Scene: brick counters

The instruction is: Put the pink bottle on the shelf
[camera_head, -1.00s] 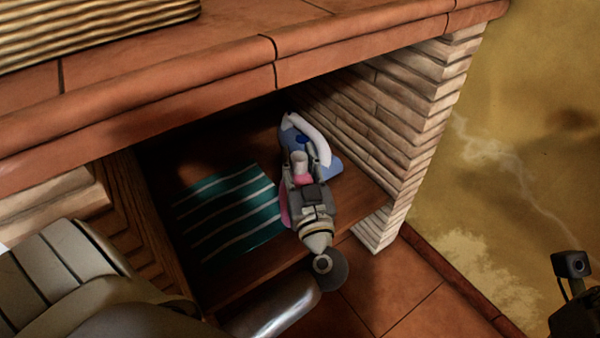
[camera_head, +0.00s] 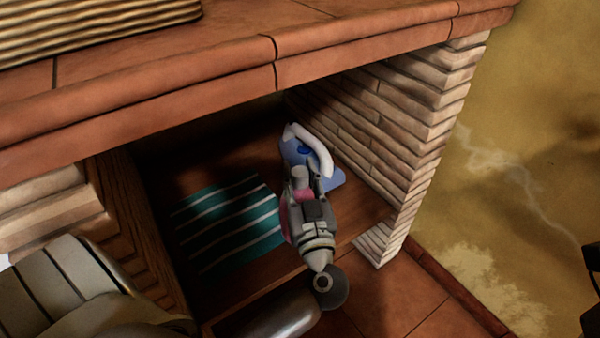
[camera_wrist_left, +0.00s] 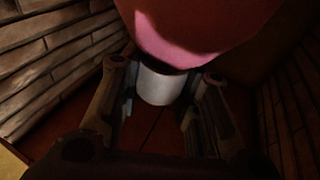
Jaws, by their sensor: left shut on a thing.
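The pink bottle (camera_head: 284,216) is mostly hidden behind my left gripper in the head view; its white cap (camera_head: 300,176) shows between the fingers. In the left wrist view the pink body (camera_wrist_left: 200,30) fills the top, and the white cap (camera_wrist_left: 160,86) sits between the two fingers. My left gripper (camera_head: 305,186) is shut on the bottle, over the brown shelf (camera_head: 357,215) under the counter. I cannot tell whether the bottle touches the shelf. My right gripper is not in view.
A blue and white iron (camera_head: 325,168) stands just behind the gripper. A teal striped cloth (camera_head: 235,222) lies on the shelf to the left. A stone-clad wall (camera_head: 405,125) bounds the right side, and the tiled counter (camera_head: 330,55) overhangs above.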

